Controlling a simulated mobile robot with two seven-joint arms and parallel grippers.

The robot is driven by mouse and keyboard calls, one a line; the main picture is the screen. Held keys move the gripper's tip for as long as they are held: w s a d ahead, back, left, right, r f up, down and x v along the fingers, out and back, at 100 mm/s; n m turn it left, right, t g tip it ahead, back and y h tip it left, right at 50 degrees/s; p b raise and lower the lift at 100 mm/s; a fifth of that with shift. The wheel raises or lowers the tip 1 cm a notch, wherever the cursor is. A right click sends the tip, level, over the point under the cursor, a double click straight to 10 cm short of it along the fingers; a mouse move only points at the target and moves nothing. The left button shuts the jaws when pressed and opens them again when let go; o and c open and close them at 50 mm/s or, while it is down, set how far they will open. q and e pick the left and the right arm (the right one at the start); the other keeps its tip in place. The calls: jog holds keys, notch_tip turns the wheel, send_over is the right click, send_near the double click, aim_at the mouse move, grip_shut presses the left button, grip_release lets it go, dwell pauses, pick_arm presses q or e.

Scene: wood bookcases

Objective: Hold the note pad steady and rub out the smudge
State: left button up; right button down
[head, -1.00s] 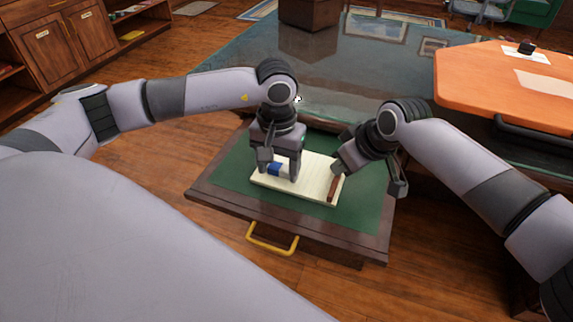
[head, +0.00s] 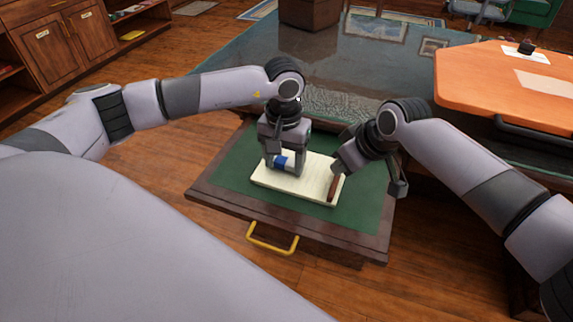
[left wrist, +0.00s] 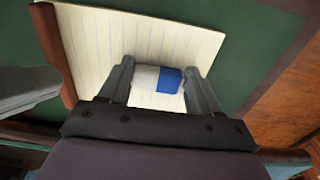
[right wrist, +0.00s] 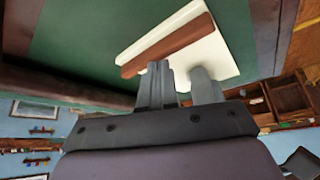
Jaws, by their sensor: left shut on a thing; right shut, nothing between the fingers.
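The note pad (head: 312,186) lies on a green surface, cream with ruled lines and a brown strip (head: 333,187) along one end. It also shows in the left wrist view (left wrist: 95,50) and the right wrist view (right wrist: 210,58). My left gripper (head: 286,166) is shut on a blue-and-white eraser (left wrist: 158,79), which is over the pad and seems to touch it. My right gripper (head: 338,165) is shut and empty, its fingertips by the brown strip; the right wrist view (right wrist: 160,68) does not settle contact. I see no smudge; the eraser and gripper hide part of the page.
The green surface (head: 235,165) lies in a dark wooden frame with a yellow handle (head: 272,238) at the front. It has free room around the pad. A glossy dark table (head: 345,75) stands behind, and an orange top (head: 485,85) is at the right.

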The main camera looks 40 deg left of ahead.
aim_at(278, 182)
pick_arm(q)
jog(key=shift+w+a+f, duration=0.1)
jog(key=shift+w+f, duration=0.05)
jog(key=shift+w, duration=0.3)
pick_arm(e)
jog(key=shift+d+f, duration=0.15)
jog(key=shift+f, duration=0.25)
pick_arm(q)
jog(key=shift+s+d+f, duration=0.1)
jog(key=shift+s+d, duration=0.05)
jog(key=shift+s, duration=0.6)
jog(key=shift+s+d+f, duration=0.15)
jog(key=shift+s+d, duration=0.05)
jog(key=shift+s, duration=0.5)
jog(key=shift+s+d+f, duration=0.1)
jog(key=shift+s+d, duration=0.05)
jog(key=shift+s, duration=0.6)
jog(key=shift+w+r, duration=0.2)
jog(key=shift+r, duration=2.85)
pick_arm(e)
jog(key=shift+r, duration=0.15)
